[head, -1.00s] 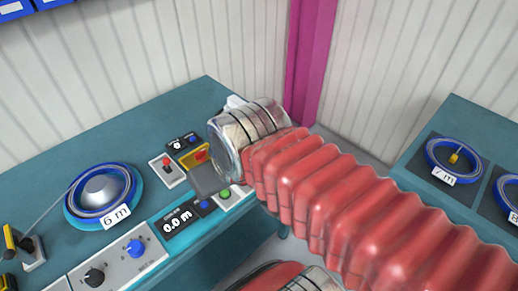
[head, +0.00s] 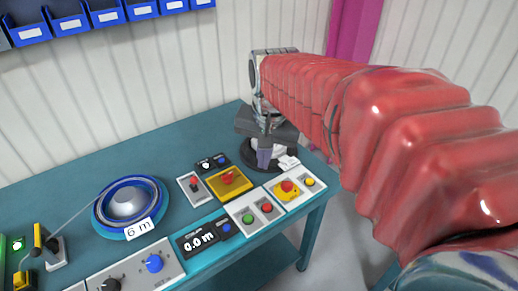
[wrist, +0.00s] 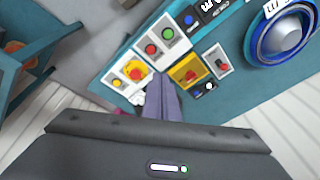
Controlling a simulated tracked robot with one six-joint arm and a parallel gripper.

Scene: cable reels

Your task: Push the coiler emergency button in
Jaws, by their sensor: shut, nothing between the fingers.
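A red mushroom button on a round yellow base (head: 287,187) sits on a white box at the right end of the bench, beside a small yellow button. It also shows in the wrist view (wrist: 135,71). A second red control on a square yellow box (head: 228,179) stands to its left, also in the wrist view (wrist: 187,75). I cannot read which one is labelled for the coiler. My gripper (head: 264,159) is shut and empty, pointing down behind these boxes. In the wrist view its fingertips (wrist: 162,84) show between the two yellow-based controls, apart from the red buttons.
A box with green and red buttons (head: 257,213) stands in front, beside a 0.0 m display (head: 202,238). A grey box with a red switch (head: 194,187) is left. A blue reel marked 6 m (head: 129,203) lies farther left. White cable ties or clips lie near my fingers.

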